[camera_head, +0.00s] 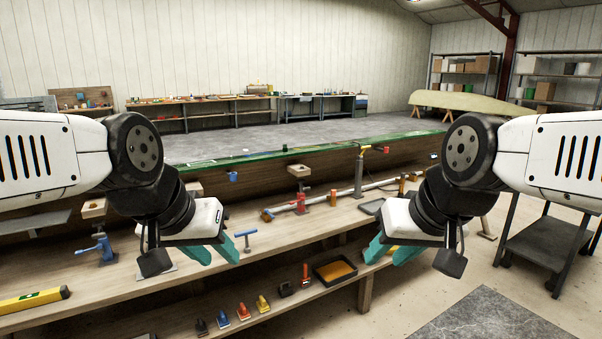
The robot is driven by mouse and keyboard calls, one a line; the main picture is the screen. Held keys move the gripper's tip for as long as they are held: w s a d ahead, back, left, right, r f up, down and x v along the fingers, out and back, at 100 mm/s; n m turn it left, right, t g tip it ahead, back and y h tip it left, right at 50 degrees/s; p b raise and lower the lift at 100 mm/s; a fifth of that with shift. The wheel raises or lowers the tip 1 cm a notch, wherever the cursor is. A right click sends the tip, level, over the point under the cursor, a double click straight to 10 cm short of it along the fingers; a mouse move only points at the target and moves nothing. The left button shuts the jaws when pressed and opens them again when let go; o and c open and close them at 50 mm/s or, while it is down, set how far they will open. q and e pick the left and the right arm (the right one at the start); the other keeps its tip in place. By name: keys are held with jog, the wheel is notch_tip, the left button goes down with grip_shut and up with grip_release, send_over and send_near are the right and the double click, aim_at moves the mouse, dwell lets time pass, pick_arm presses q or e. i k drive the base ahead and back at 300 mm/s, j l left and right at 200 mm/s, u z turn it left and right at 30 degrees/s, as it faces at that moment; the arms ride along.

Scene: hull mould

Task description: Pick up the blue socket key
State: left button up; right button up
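The blue socket key (246,238), a T-handled tool, stands upright on the wooden bench shelf near the middle of the view. My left gripper (221,260) is just to its left and nearer to me; its teal fingers are apart with nothing seen between them. They do not visibly touch the key. My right gripper (386,258) is well to the right, over the front edge of the shelf, with its teal fingers apart. No held object shows in it.
A blue vise (100,249) and yellow level (34,300) are at left. A red clamp (301,202) with a long pipe and a grey post (358,175) stand behind right. A lower shelf holds several small tools and a black tray (334,271). A dark cart (545,245) stands at right.

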aim_at(247, 250)
jog(key=i+j, duration=0.2)
jog(key=i, duration=0.2)
jog(key=i+j+z, duration=0.1)
jog(key=i, duration=0.3)
jog(key=i+j, duration=0.3)
jog(key=i+z, duration=0.05)
jog(key=i, duration=0.05)
